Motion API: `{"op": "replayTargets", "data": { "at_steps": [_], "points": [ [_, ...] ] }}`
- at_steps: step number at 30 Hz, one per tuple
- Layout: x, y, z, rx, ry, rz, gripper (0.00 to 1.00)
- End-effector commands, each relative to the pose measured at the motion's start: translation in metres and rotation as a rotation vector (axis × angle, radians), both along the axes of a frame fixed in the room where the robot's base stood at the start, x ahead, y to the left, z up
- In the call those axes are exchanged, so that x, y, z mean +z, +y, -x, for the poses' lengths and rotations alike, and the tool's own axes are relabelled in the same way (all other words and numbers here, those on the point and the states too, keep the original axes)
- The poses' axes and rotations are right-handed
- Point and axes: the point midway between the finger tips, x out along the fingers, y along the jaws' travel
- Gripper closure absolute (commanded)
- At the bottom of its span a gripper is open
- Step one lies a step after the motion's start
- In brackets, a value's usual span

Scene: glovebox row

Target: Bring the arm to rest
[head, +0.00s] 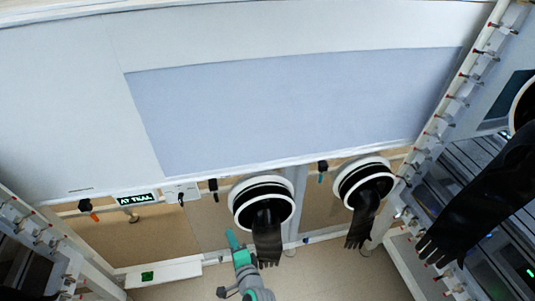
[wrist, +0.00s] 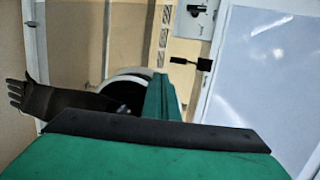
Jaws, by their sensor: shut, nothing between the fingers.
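My arm reaches up from the bottom edge of the head view. My gripper (head: 233,239), teal-tipped, points upward just left of a hanging black glove (head: 267,240), below a round white-rimmed glove port (head: 236,204). I cannot tell how far apart the gripper and the glove are in depth. In the wrist view my gripper (wrist: 160,115) shows as green fingers with a dark pad. It is shut and empty. The black glove (wrist: 70,102) sticks out to the left behind the fingers there.
A second port with a hanging black glove (head: 362,220) is to the right. Another large glove (head: 482,195) hangs at the far right. The glovebox's pale window panel (head: 290,105) spans above. Floor (head: 340,275) shows below.

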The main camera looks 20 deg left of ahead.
Motion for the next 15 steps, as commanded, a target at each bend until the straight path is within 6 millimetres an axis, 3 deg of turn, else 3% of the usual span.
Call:
{"op": "replayTargets", "data": {
  "at_steps": [4, 7, 11, 15],
  "points": [
    [-0.002, -0.004, 0.001, -0.006, -0.003, 0.007, 1.0],
    [-0.008, -0.021, 0.007, -0.03, -0.024, 0.045, 1.0],
    [-0.022, -0.063, 0.027, -0.086, -0.087, 0.155, 1.0],
    [-0.032, -0.116, 0.06, -0.152, -0.175, 0.32, 1.0]
  ]
}}
